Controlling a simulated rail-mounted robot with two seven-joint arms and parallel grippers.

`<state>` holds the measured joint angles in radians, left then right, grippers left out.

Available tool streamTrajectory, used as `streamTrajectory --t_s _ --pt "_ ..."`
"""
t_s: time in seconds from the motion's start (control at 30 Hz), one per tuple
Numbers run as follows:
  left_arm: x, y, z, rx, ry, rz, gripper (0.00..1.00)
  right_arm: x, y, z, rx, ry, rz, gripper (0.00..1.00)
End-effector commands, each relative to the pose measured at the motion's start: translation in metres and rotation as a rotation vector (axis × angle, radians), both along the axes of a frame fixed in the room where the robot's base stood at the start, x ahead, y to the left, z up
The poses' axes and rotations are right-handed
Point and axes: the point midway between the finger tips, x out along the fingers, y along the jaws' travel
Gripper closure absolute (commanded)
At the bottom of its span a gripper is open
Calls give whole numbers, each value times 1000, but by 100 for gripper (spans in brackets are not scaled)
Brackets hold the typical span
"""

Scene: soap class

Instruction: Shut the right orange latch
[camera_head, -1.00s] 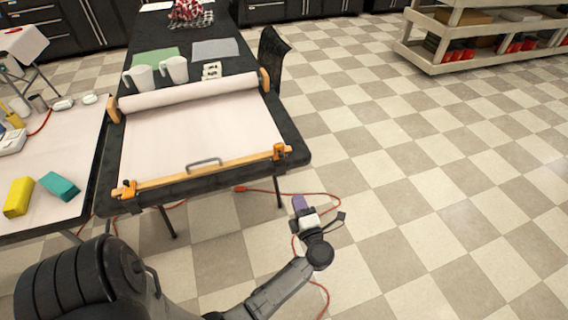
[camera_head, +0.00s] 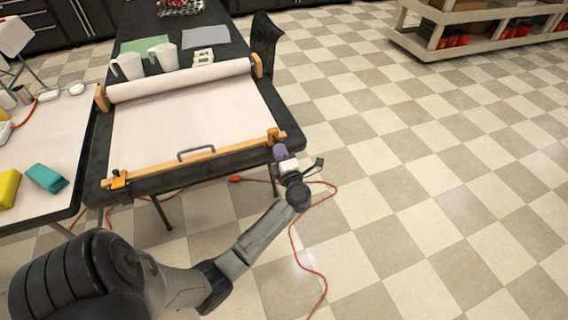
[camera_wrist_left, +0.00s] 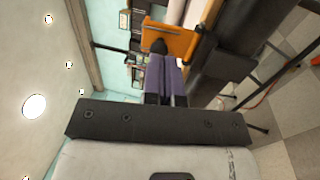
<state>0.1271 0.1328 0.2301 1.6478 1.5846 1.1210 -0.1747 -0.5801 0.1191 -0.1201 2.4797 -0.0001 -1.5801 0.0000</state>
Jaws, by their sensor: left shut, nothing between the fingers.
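The right orange latch (camera_head: 273,135) sits at the right end of the wooden bar (camera_head: 205,157) along the front edge of the black table (camera_head: 150,184). The left orange latch (camera_head: 118,181) is at the bar's other end. My left gripper (camera_head: 279,150) has purple fingers and is just below and in front of the right latch. In the left wrist view, the shut, empty fingers (camera_wrist_left: 165,72) point at the orange latch (camera_wrist_left: 180,40). A dark knob (camera_wrist_left: 158,46) lies at the fingertips. I cannot tell whether they touch. My right gripper is not in view.
A metal handle (camera_head: 196,150) stands on the bar. A paper roll (camera_head: 180,80) spans the table behind it. White jugs (camera_head: 128,66) stand farther back. A side table (camera_head: 45,150) with yellow and teal blocks is at left. An orange cable (camera_head: 292,240) lies on the floor.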

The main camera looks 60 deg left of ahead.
Motion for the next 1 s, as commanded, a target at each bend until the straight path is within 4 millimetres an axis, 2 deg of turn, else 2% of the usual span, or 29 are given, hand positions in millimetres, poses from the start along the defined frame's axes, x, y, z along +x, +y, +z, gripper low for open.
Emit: streamTrajectory --t_s 0.2,0.6,1.0 --pt "2 10 2 0 0 0 100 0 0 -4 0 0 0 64" --pt "2 11 3 -1 0 0 100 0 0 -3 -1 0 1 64" --pt "13 4 8 -61 12 -19 100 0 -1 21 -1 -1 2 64"
